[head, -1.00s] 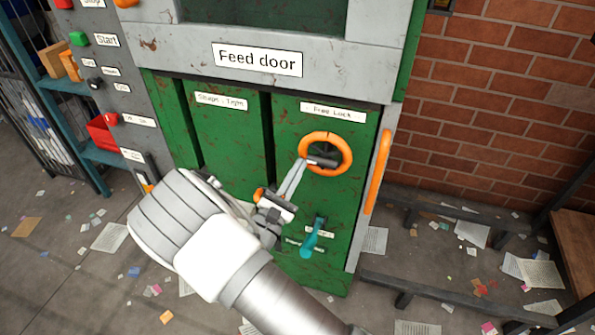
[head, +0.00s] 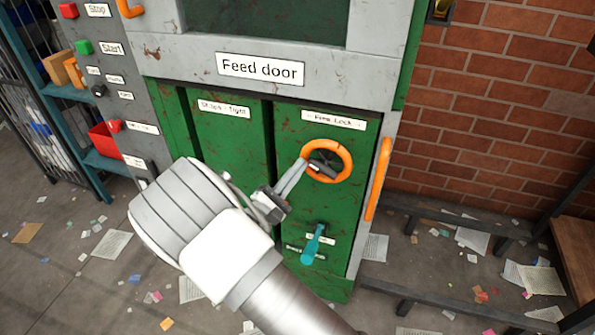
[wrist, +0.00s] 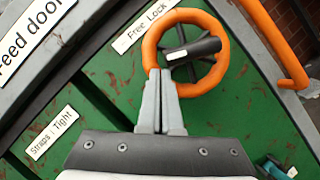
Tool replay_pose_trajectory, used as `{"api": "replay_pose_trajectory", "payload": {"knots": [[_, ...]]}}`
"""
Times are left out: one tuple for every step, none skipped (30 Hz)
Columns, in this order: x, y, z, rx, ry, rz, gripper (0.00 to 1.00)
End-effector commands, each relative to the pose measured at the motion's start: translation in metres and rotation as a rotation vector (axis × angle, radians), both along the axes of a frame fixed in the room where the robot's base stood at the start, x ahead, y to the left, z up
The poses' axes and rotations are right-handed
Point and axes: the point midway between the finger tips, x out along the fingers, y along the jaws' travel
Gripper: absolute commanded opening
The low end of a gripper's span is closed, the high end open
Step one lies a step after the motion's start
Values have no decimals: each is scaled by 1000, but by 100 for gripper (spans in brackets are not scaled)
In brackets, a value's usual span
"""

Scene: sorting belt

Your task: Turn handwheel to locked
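The handwheel (head: 346,158) is an orange ring with dark spokes and a dark bar at its hub, on a green panel under a "Free Lock" label (head: 333,119). In the wrist view the orange ring (wrist: 219,52) is at upper centre and the bar (wrist: 195,49) points left with its pale end. My gripper (head: 304,163) reaches up to the wheel's lower-left rim. In the wrist view my fingertips (wrist: 164,73) lie close together over that rim and hide part of it. No rim shows between them, so whether they touch it is unclear.
A teal lever (head: 313,245) sits below the wheel. An orange door handle (head: 378,178) stands close to its right. The "Feed door" sign (head: 260,69) is above, with a "Straps Tight" panel (head: 224,108) to the left. Papers litter the floor.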

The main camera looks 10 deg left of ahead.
Motion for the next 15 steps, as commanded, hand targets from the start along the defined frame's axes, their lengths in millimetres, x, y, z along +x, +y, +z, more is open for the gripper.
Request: {"api": "replay_pose_trajectory", "payload": {"knots": [[0,-1,3,23,-6,-5,0],[0,-1,4,38,-6,-4,0],[0,-1,5,57,-7,-4,0],[0,-1,6,72,-9,-4,0],[0,-1,7,86,-10,-4,0],[0,-1,8,105,-12,-4,0],[0,-1,8,119,-12,-4,0],[0,-1,9,134,-14,-5,0],[0,-2,11,155,-15,-5,0],[0,-2,11,170,-17,-5,0],[0,-2,12,184,-17,-4,0],[0,-2,13,205,-19,-4,0],[0,-2,14,219,-20,-4,0],[0,-2,15,233,-21,-4,0],[0,-2,16,254,-23,-5,0]]}}
